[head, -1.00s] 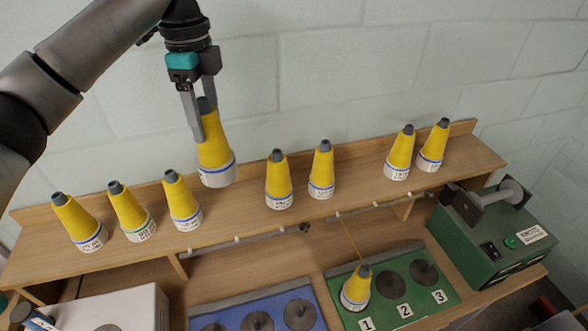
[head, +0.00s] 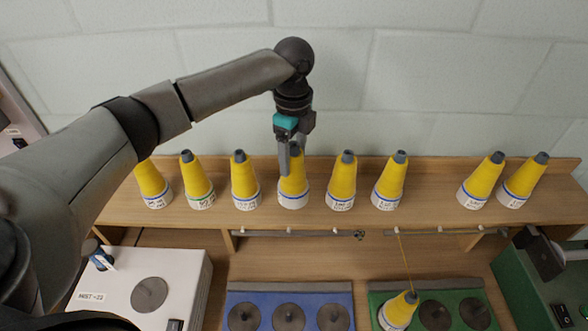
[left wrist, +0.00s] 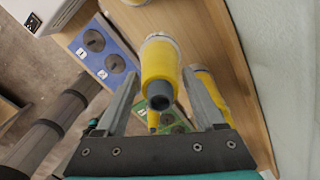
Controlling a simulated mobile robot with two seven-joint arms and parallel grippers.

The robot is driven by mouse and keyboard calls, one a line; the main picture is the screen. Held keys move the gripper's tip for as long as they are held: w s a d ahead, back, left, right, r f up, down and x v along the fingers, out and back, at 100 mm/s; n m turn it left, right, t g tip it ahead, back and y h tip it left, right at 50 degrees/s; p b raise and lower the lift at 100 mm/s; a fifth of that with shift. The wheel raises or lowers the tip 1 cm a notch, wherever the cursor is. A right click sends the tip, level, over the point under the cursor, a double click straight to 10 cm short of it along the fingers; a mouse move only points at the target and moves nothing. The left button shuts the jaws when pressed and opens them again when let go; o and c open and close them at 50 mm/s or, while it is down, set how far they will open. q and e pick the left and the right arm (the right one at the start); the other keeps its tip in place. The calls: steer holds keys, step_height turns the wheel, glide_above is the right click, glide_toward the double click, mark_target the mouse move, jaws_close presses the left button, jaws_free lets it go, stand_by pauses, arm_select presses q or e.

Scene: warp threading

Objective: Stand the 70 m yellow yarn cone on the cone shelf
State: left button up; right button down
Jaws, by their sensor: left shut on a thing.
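My left gripper (head: 290,168) is shut on a yellow yarn cone (head: 293,187) with a dark tip and a white, blue-edged base. The cone is upright over the cone shelf (head: 265,216), its base level with its neighbours' bases; I cannot tell whether it touches the board. In the left wrist view the held cone (left wrist: 160,60) lies between the two fingers (left wrist: 162,105), its tip toward the camera. Its label is too small to read. My right gripper is out of view.
Similar cones stand on the shelf on both sides, the nearest at left (head: 245,182) and right (head: 342,182). Below are a white box (head: 190,270), a blue panel (head: 245,292) and a green panel (head: 455,292) with another cone (head: 398,311). A gap shows at the shelf's right.

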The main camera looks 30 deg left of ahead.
arm_select(q)
steer(key=shift+f, duration=2.35)
steer(key=o, duration=1.1)
steer(key=shift+f, duration=0.1)
step_height(320, 180, up, 12)
steer(key=shift+r+b, duration=0.15)
steer(key=shift+b, duration=0.25)
